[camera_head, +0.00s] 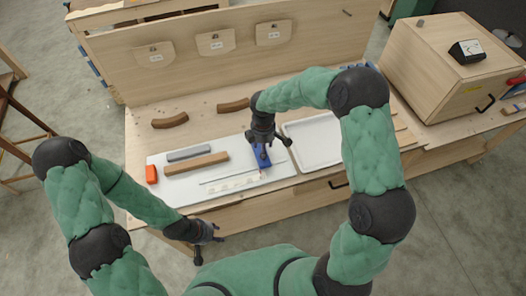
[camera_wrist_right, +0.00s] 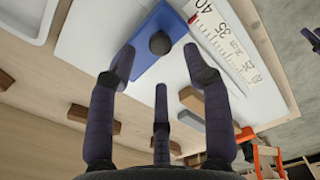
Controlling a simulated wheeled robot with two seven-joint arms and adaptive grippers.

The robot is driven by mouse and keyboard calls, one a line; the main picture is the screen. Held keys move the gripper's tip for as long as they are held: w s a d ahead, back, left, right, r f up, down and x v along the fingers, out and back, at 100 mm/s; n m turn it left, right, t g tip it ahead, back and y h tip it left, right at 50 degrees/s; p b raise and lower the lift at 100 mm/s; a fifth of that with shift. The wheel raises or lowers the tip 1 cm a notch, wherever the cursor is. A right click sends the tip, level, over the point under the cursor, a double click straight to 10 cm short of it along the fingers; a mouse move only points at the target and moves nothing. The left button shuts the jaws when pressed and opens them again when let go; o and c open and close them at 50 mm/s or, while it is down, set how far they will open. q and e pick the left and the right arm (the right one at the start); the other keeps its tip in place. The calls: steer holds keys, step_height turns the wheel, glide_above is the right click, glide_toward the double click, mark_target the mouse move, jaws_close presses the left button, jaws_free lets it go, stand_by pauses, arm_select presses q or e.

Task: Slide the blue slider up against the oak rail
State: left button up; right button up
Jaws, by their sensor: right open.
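The blue slider (camera_head: 262,160) lies on the white board (camera_head: 160,193), partly hidden under my right gripper (camera_head: 268,150). In the right wrist view the slider (camera_wrist_right: 150,62) has a round dark knob. My open right gripper (camera_wrist_right: 160,70) has its fingers spread around the knob side, with nothing gripped. A brown wooden bar (camera_head: 196,163), likely the oak rail, lies left of the slider with a clear gap. It also shows in the right wrist view (camera_wrist_right: 191,98). My left gripper (camera_head: 207,238) hangs at the bench's front edge, away from the parts; its jaws are too small to read.
A ruler strip (camera_head: 235,183) lies on the board in front. A grey bar (camera_head: 189,153) and an orange block (camera_head: 151,174) lie left. Curved brown pieces (camera_head: 170,121) lie behind. A white tray (camera_head: 315,142) stands right of the slider.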

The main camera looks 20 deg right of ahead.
steer(key=shift+f, duration=2.05)
jaws_close()
